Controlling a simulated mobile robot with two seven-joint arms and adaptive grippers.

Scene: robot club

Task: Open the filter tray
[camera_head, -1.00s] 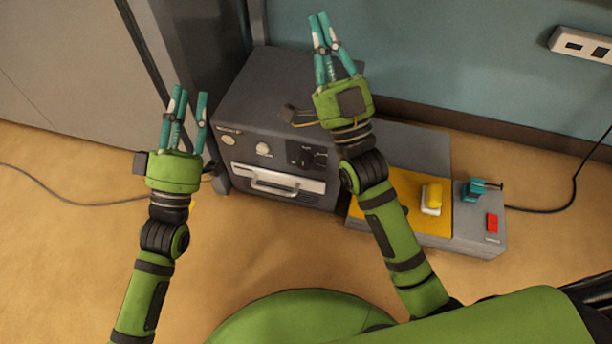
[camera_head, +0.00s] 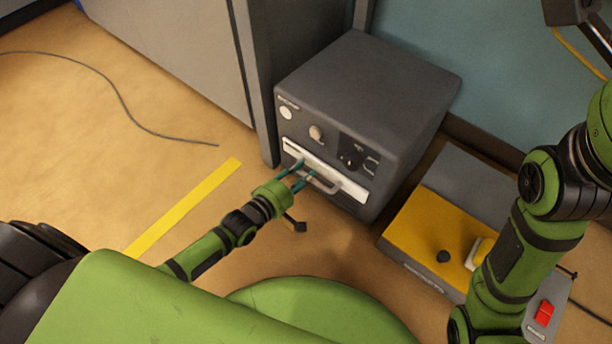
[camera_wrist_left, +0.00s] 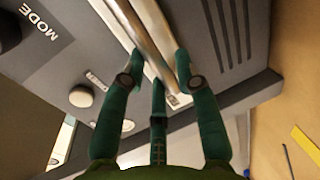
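The filter tray (camera_head: 352,188) is the pale front strip with a bar handle (camera_head: 327,187) low on the grey machine (camera_head: 365,85). It looks flush with the machine's front, so closed. My left gripper (camera_head: 303,171) is at the left part of the handle in the head view. In the left wrist view, the fingers (camera_wrist_left: 157,66) are apart, with the metal handle bar (camera_wrist_left: 150,28) running between their tips. I cannot tell whether any finger touches it. My right arm is at the right of the head view, its fingers out of frame.
A yellow floor strip (camera_head: 185,205) and a cable (camera_head: 120,95) lie at left; the floor before the machine is mostly clear.

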